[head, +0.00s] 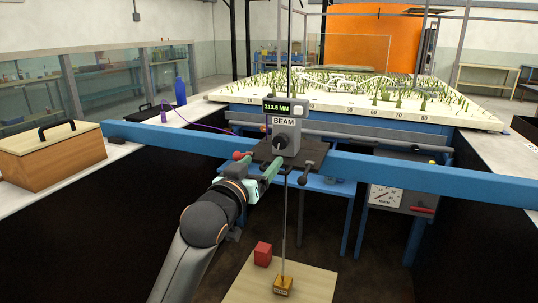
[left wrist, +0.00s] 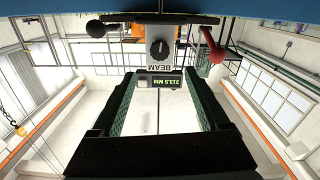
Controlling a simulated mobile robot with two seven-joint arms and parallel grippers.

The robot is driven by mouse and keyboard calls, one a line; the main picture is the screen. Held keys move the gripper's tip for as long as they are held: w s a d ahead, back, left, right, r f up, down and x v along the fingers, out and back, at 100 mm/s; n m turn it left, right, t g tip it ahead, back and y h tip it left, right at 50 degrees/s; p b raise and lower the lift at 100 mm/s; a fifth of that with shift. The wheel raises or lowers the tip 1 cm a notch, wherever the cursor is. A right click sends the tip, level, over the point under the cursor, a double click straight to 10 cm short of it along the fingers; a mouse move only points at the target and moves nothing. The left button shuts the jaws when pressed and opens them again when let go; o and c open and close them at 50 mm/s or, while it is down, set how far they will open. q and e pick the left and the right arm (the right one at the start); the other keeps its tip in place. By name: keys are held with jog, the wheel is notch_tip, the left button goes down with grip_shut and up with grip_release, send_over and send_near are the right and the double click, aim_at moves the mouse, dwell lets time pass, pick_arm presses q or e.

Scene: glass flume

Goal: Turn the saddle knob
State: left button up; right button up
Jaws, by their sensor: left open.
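A grey gauge head (head: 286,130) marked BEAM, with a green display reading 313.5 MM, stands on a dark saddle plate (head: 313,153) on the blue beam. A dark round knob (head: 280,142) is on its front face; it also shows upside down in the left wrist view (left wrist: 160,48). A red-ended handle (head: 240,156) and a black-ended handle (head: 304,178) flank the plate. My left gripper (head: 273,166) is open and empty, just in front of and below the knob. In the left wrist view the fingers (left wrist: 160,92) are wide apart, with the knob beyond their tips.
The blue beam (head: 420,174) spans the flume. A thin rod (head: 285,220) hangs down to a small brass block (head: 283,286) on a pale board, with a red block (head: 263,253) nearby. A wooden box (head: 50,152) and blue bottle (head: 180,91) stand at left.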

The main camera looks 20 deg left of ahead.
aim_at(279, 142)
pick_arm(q)
jog(key=w, duration=1.2)
jog(key=shift+d, duration=0.25)
jog(key=shift+c, duration=0.2)
grip_shut()
